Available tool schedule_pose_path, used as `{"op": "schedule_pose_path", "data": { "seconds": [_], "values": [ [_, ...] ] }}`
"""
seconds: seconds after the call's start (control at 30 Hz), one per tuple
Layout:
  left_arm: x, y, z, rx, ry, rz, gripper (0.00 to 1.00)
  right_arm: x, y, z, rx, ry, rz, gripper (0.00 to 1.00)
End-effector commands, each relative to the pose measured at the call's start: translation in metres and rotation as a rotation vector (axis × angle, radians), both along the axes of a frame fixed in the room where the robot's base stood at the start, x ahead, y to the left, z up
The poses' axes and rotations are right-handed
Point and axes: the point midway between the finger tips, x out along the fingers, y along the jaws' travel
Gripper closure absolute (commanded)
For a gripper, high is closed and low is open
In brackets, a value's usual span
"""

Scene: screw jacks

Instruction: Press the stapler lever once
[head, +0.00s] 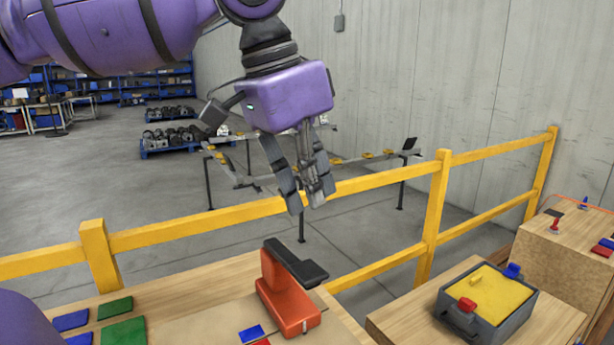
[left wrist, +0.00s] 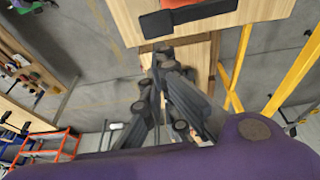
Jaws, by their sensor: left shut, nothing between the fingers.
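The stapler (head: 286,298) has a red-orange body and a dark lever (head: 296,263) on top. It stands upright on the wooden table near the bottom middle of the head view, with the lever raised off the body at an angle. My left gripper (head: 311,203) hangs above and slightly behind the stapler, apart from it, fingers pointing down, shut and empty. In the left wrist view the gripper fingers (left wrist: 165,60) point toward the table edge, where the dark lever (left wrist: 190,17) and part of the red body (left wrist: 180,3) show at the top. My right gripper is in neither view.
Green and blue blocks (head: 124,330) lie on the table left of the stapler, and a small blue piece (head: 251,334) lies just beside it. A grey box with a yellow top (head: 490,295) stands on the right table. A yellow railing (head: 200,228) runs behind the table.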

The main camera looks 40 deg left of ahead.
Motion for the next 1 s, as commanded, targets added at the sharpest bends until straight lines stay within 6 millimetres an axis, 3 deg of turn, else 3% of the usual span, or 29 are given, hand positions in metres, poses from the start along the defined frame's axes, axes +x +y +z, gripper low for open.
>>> {"op": "schedule_pose_path", "data": {
  "seconds": [0.03,0.2,0.4,0.6,1.0],
  "values": [
    [0.003,-0.001,-0.015,0.001,0.006,0.0,1.0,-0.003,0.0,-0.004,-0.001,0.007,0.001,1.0],
    [0.012,-0.006,-0.049,0.003,0.006,0.0,1.0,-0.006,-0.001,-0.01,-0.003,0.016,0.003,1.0],
    [0.011,-0.01,-0.076,0.0,0.002,-0.001,1.0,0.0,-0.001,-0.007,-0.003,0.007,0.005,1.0],
    [0.011,-0.01,-0.087,-0.001,0.001,0.001,1.0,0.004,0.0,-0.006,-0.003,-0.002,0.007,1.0],
    [0.011,-0.009,-0.087,-0.001,-0.001,0.001,1.0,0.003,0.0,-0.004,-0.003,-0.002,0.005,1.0]
  ]
}}
